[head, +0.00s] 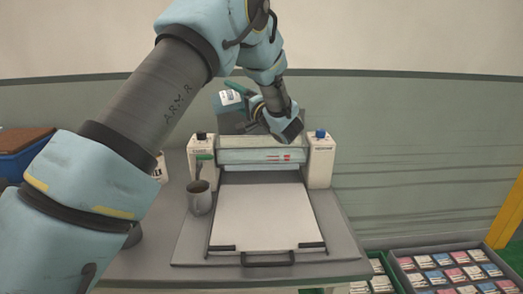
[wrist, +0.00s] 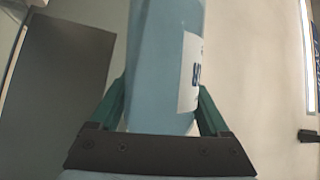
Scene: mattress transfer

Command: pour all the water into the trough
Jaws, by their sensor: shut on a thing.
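My gripper (wrist: 160,100) is shut on a light blue bottle (wrist: 163,60) with a white label, its green fingers on both sides. In the head view the bottle (head: 229,98) is held above the back left of the machine, and it looks tilted. Its mouth and any water inside cannot be made out. A long pale green trough-like part (head: 262,142) lies across the machine between two white end posts, below my gripper. Its inside is hidden from this angle.
A flat white bed (head: 265,215) with a front handle (head: 268,259) lies before the machine. A grey cup (head: 199,198) with a tool in it stands at its left. Trays of colored packets (head: 450,265) are at the lower right. A blue bin (head: 20,150) is at the left.

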